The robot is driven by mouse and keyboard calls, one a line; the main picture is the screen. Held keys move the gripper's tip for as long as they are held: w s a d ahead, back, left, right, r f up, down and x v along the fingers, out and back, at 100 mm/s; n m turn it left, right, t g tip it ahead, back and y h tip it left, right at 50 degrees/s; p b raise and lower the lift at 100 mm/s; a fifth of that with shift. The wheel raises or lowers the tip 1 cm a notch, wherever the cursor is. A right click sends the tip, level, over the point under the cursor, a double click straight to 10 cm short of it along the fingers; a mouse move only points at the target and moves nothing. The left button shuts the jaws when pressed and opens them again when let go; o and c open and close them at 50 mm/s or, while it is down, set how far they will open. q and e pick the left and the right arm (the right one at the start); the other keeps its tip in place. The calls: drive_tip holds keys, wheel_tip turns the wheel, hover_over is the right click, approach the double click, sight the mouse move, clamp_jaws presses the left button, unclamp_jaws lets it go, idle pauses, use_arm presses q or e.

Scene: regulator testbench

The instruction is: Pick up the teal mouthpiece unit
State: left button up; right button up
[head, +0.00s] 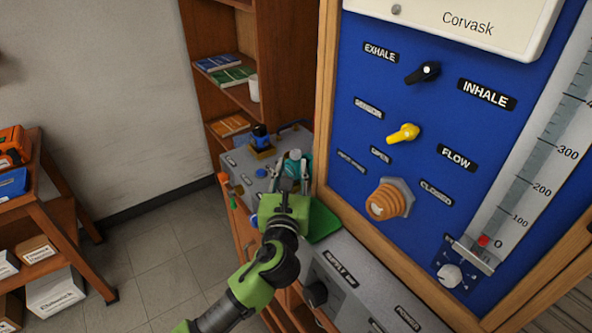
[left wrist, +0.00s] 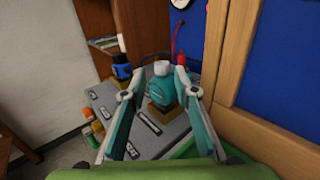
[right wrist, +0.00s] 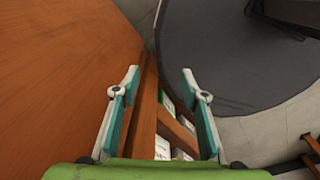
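The teal mouthpiece unit (left wrist: 161,92) has a white top and stands upright on a brownish mount on the grey panel, ahead of my left gripper. In the head view the teal unit (head: 293,166) is partly hidden behind the gripper. My left gripper (head: 289,172) is open. In the left wrist view its fingertips (left wrist: 156,82) lie on either side of the unit; I cannot tell whether either finger touches it. My right gripper (right wrist: 161,82) is open and empty, beside an orange-brown wooden surface.
A blue-and-black unit (left wrist: 122,68) stands on the panel (left wrist: 138,130) left of the teal one. A wooden frame edge (left wrist: 214,50) rises close on the right. A green tray (head: 323,221) lies just right of my left gripper. The blue test board (head: 350,120) stands at right.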

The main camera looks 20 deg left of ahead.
sight(295, 156)
use_arm(q)
drive_tip(key=x, duration=0.3)
drive_tip(key=shift+w, duration=0.15)
drive_tip(key=p+x, duration=0.1)
drive_tip(key=x, duration=0.2)
drive_tip(key=shift+w+d+f, duration=0.1)
drive_tip(key=shift+w+f, duration=0.1)
drive_tip(key=shift+w, duration=0.35)
drive_tip(key=shift+w+f, duration=0.1)
drive_tip(key=shift+w, duration=0.05)
clamp_jaws()
use_arm(e)
drive_tip(key=shift+w+a+r, duration=0.1)
drive_tip(key=shift+w+r, duration=0.3)
drive_tip(key=shift+w, duration=0.2)
drive_tip(key=shift+w+a+r, duration=0.1)
drive_tip(key=shift+w+r, duration=0.3)
drive_tip(key=shift+w, duration=0.2)
